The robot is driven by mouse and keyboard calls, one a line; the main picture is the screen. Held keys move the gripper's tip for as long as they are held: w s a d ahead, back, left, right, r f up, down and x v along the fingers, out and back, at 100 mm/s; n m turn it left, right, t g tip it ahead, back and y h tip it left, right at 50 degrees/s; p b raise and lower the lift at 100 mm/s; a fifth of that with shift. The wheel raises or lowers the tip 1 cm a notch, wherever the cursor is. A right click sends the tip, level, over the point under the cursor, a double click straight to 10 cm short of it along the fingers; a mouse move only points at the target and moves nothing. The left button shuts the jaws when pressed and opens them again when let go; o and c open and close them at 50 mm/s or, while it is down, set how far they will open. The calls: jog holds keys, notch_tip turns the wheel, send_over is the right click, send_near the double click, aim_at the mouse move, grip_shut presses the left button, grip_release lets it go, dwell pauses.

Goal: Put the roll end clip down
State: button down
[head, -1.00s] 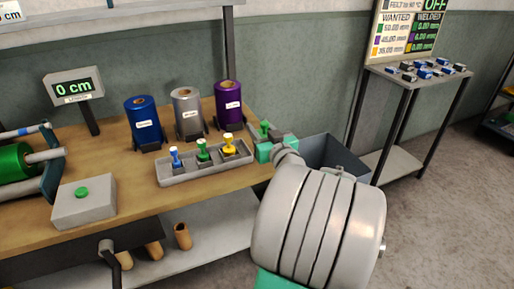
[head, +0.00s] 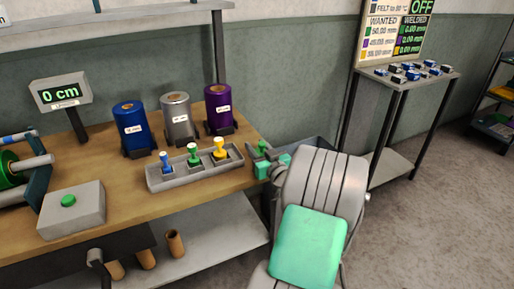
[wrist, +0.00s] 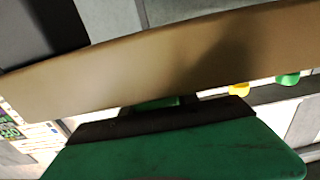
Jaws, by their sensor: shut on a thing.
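My gripper (head: 266,163) is at the right end of the workbench (head: 215,203), just right of the three-compartment tray. It is shut on a small green piece, which I take for the roll end clip (head: 262,147); it sticks up above the teal fingers. My arm hides much of this area in the head view. In the wrist view a large dark green part with a dark strip fills the bottom. A small green bit shows beyond it, against the tan bench edge (wrist: 90,75). I cannot tell whether the clip touches the bench.
The grey tray (head: 196,180) holds blue, green and yellow handled pieces. Blue (head: 130,130), grey (head: 177,119) and purple (head: 219,109) rolls stand behind it. A dark bin (head: 312,146) is beyond the bench's right end. A grey box with a green button (head: 70,208) is at left.

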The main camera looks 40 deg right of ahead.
jog(key=c, duration=0.9)
grip_release()
